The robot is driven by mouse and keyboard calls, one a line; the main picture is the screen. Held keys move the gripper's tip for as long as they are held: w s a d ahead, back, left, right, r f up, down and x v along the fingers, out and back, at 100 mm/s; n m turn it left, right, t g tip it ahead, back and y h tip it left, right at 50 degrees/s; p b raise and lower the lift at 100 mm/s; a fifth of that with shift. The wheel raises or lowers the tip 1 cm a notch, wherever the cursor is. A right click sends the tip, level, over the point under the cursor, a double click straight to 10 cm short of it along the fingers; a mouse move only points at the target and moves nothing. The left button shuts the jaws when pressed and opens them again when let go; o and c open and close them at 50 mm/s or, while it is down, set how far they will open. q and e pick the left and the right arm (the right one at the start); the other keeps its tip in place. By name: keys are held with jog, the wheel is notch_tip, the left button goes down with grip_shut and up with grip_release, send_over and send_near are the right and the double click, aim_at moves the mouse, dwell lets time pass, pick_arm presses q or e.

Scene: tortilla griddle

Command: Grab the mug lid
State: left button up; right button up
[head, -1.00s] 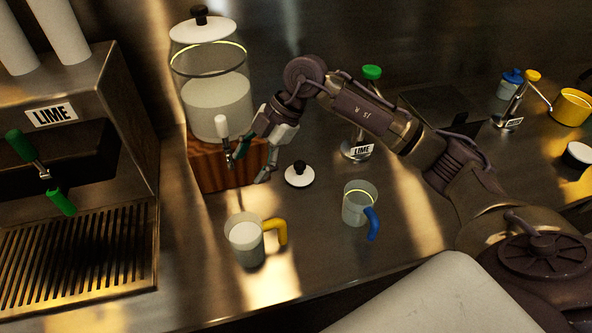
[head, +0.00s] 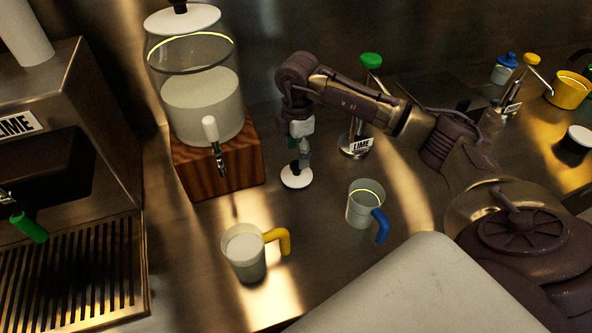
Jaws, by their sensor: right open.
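The mug lid (head: 296,179) is a small white disc with a black knob, lying on the steel counter right of the wooden dispenser stand. My right gripper (head: 299,165) points down directly over the lid, with its fingertips at the knob. It is open; whether the fingers touch the knob is too small to tell. A mug with a yellow handle (head: 246,256), filled with pale liquid, stands nearer the front. A clear mug with a blue handle (head: 364,206) stands to the right of the lid. My left gripper is not in view.
A glass dispenser (head: 200,105) on its wooden stand (head: 219,167) is close left of the lid. A second white lid (head: 579,137) and a yellow mug (head: 566,90) are far right. A machine with a drip grate (head: 80,275) is at left.

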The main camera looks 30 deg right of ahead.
aim_at(296, 163)
notch_tip(296, 163, down, 4)
jog(key=shift+f+p, duration=0.1)
jog(key=shift+p, duration=0.95)
jog(key=shift+w+f, duration=0.15)
jog(key=shift+f, duration=0.3)
jog(key=c, duration=0.5)
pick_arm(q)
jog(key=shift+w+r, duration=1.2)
pick_arm(e)
jog(key=c, duration=0.6)
jog(key=shift+r, duration=0.1)
